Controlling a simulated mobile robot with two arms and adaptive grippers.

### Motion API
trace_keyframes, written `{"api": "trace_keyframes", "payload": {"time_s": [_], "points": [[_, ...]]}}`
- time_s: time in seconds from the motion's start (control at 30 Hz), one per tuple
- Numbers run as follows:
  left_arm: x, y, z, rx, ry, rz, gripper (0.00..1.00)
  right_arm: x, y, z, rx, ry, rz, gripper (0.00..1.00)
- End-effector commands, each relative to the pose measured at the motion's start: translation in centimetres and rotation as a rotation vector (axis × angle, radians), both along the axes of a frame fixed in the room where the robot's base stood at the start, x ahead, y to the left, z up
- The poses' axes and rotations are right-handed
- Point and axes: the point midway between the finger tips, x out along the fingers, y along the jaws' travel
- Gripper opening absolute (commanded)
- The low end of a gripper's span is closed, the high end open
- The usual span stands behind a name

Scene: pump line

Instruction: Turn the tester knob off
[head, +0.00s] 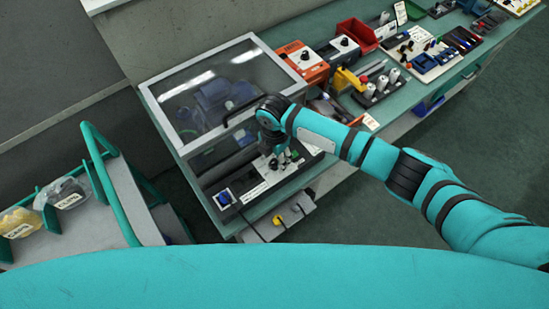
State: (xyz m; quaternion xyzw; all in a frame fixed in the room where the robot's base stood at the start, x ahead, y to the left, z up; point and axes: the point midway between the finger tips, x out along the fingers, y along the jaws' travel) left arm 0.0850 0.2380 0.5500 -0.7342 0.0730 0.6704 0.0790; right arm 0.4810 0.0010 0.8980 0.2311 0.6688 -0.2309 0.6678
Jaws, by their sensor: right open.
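The tester (262,187) is a bench unit with a framed clear lid (205,85) over a blue pump (218,100). Its front panel carries a blue round control on a dark plate (224,198) at the left end. My right gripper (281,163) is open, pointing down at the right part of this panel, close above it. A small green part (294,154) shows beside the fingers. The gripper hides part of the panel, and I cannot tell whether it touches a knob. The knob's setting is not readable. My left gripper is not in view.
An orange box with a knob (301,62) and a grey box with a knob (343,50) stand behind my right arm. A red bin (357,36) and tools fill the bench further right. A cart with labelled bags (68,193) stands at left. A yellow part (278,220) sits below the panel.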

Motion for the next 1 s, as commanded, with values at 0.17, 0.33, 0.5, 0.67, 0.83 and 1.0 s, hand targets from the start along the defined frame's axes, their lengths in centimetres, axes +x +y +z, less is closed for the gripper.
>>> {"api": "trace_keyframes", "payload": {"time_s": [0.17, 0.33, 0.5, 0.67, 0.83, 1.0], "points": [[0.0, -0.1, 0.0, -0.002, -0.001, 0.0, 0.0, 0.2, 0.0, 3.8, 0.002, -0.007, 0.002, 0.49], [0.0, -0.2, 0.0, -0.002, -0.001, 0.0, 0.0, 0.1, 0.0, 7.4, 0.002, -0.005, 0.002, 0.49], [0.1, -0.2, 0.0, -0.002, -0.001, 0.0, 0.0, 0.1, 0.0, 9.7, 0.001, -0.004, 0.002, 0.49], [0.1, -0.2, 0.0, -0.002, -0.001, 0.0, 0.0, 0.1, 0.0, 10.7, 0.0, -0.002, 0.001, 0.49], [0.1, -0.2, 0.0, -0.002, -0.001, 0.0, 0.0, 0.1, 0.0, 10.7, 0.0, -0.002, 0.001, 0.49], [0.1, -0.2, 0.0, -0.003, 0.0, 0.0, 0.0, 0.1, 0.0, 10.7, 0.0, -0.002, 0.001, 0.49]]}}
